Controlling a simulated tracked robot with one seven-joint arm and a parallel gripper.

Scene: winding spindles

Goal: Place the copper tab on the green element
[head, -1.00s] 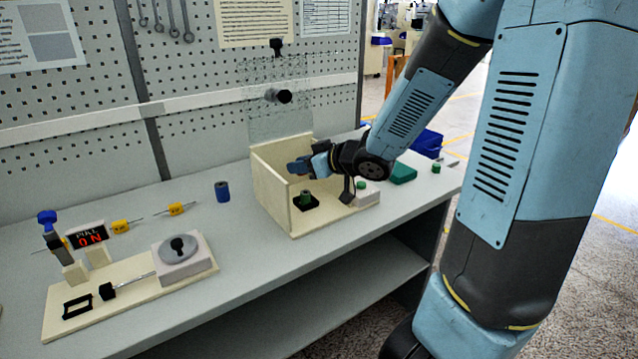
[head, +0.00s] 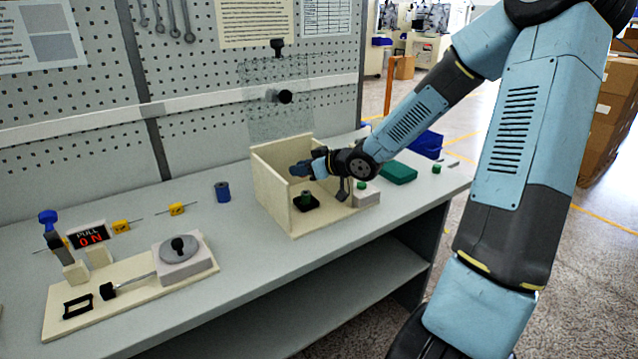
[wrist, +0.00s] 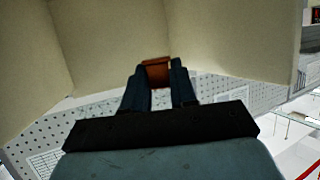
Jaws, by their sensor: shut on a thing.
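My gripper (head: 301,170) reaches into the cream open-fronted box (head: 268,196) from the right. In the wrist view my gripper (wrist: 158,84) is shut on the copper tab (wrist: 155,70), an orange-brown piece between the two dark fingertips. In the head view the tab is too small to make out. The green element (head: 305,196) stands upright on a black square base (head: 307,204) on the box floor, below my gripper. The tab is apart from it, held higher up. The wrist view does not show the green element.
Box walls close in around my gripper. A clear panel (head: 262,110) with a black knob (head: 285,97) is raised above the box. A white block (head: 366,194) stands at right. A blue spool (head: 222,191) stands left. A winding fixture (head: 60,318) lies at far left.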

